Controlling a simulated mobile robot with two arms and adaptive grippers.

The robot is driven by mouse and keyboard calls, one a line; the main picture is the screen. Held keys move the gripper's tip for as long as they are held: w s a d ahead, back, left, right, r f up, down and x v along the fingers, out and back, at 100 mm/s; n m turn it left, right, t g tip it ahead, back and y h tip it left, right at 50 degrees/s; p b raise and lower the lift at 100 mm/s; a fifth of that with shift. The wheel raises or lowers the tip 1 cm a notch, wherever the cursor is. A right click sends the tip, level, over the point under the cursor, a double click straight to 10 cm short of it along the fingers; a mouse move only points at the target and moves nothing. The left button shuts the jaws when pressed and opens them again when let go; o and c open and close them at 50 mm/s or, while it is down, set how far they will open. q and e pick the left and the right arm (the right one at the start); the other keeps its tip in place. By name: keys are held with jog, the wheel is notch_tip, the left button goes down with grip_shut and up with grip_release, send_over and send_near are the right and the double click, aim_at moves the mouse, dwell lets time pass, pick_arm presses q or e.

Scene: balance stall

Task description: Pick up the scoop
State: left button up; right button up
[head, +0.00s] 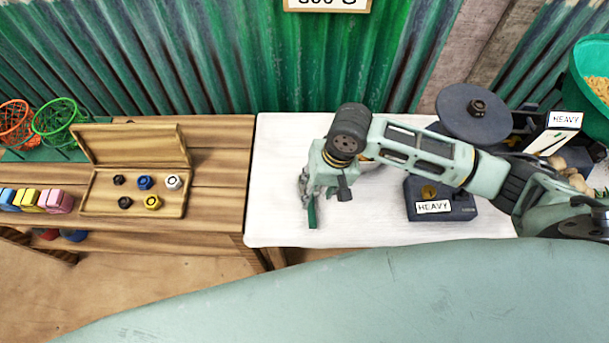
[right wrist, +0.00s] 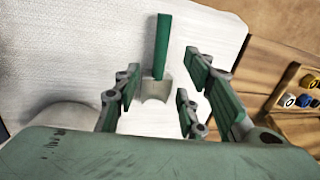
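The scoop has a green handle (right wrist: 162,45) and a pale metallic bowl (right wrist: 155,90), and it lies on the white table. In the head view only its green handle (head: 311,213) shows, below my right gripper (head: 318,185); the gripper hides the rest. In the right wrist view my right gripper (right wrist: 161,84) is open, with its green-padded fingers apart on either side of the scoop. I see clear gaps between the fingers and the scoop, so it is not held. My left gripper is not in view.
A dark scale (head: 440,198) labelled HEAVY stands under my right arm, with a dark round plate (head: 475,114) behind it. A green bowl of grain (head: 590,75) is at the right edge. An open wooden box (head: 95,207) with several small weights is on the left bench.

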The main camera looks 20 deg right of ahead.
aim_at(312, 205)
jog(key=f, duration=0.3)
jog(key=a+f+p, duration=0.1)
jog(key=shift+s+f, duration=0.3)
jog(key=shift+f, duration=0.05)
jog(key=shift+w+a+f, duration=0.1)
jog(key=shift+f, duration=0.5)
jog(key=shift+w+a+f, duration=0.1)
jog(key=shift+f, duration=0.6)
jog(key=c, duration=0.3)
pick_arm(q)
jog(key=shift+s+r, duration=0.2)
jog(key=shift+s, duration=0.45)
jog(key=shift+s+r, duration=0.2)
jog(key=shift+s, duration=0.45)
pick_arm(e)
grip_shut()
